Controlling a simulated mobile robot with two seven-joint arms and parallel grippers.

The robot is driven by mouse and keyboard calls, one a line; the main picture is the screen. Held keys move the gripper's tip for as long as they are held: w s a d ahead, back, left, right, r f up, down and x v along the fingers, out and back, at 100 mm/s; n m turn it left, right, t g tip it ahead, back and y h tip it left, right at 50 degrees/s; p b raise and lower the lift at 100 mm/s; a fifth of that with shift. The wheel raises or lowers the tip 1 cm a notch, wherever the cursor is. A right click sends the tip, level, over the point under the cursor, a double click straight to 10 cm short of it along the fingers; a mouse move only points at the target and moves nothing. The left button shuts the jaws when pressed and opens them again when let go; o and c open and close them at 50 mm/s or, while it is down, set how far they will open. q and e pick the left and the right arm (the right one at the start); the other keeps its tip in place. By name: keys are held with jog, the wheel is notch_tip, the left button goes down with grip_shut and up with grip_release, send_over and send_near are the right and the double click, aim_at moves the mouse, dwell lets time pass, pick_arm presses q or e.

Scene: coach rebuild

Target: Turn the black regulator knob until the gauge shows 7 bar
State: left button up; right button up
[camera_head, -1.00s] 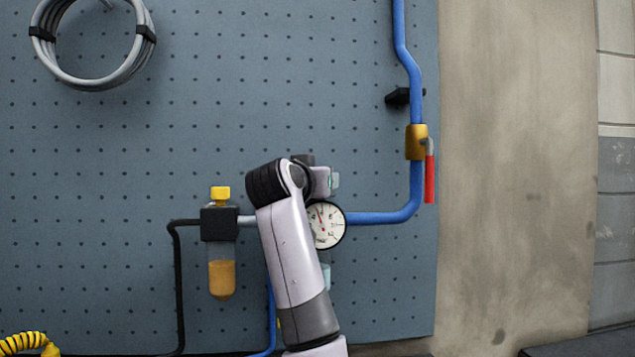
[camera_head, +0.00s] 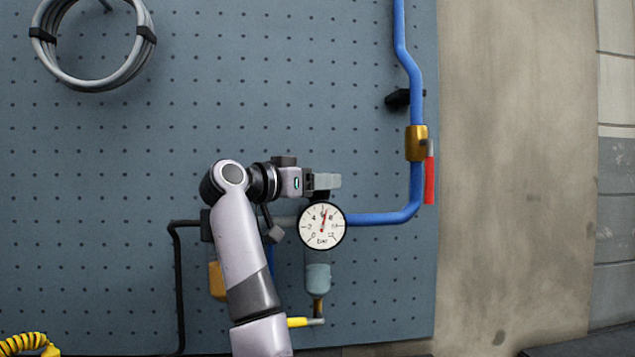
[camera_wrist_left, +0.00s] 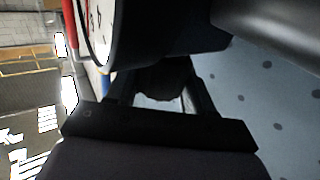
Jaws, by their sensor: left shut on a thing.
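The round white gauge (camera_head: 321,226) faces me in the head view. Its red needle points just right of straight up, between the 6 and 8 marks; I cannot read it more finely. My left gripper (camera_head: 325,182) comes in from the left just above the gauge and is shut on the black regulator knob. The knob is mostly hidden by the fingers in the head view. In the left wrist view, a dark rounded shape that looks like the knob (camera_wrist_left: 165,80) sits between the fingers, and part of the gauge dial (camera_wrist_left: 101,28) shows. My right gripper is not in view.
A blue pipe (camera_head: 380,219) runs right from the gauge, then up to a brass valve (camera_head: 415,144) with a red lever (camera_head: 430,178). A clear bowl (camera_head: 318,278) hangs below the gauge. My left arm partly covers the amber bowl (camera_head: 216,281).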

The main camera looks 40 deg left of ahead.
pick_arm(q)
jog(key=o, duration=0.9)
jog(key=shift+o, duration=0.2)
jog(key=s+b, duration=0.1)
jog(key=s, duration=0.6)
jog(key=shift+a+b, duration=0.3)
jog(key=shift+b, duration=0.1)
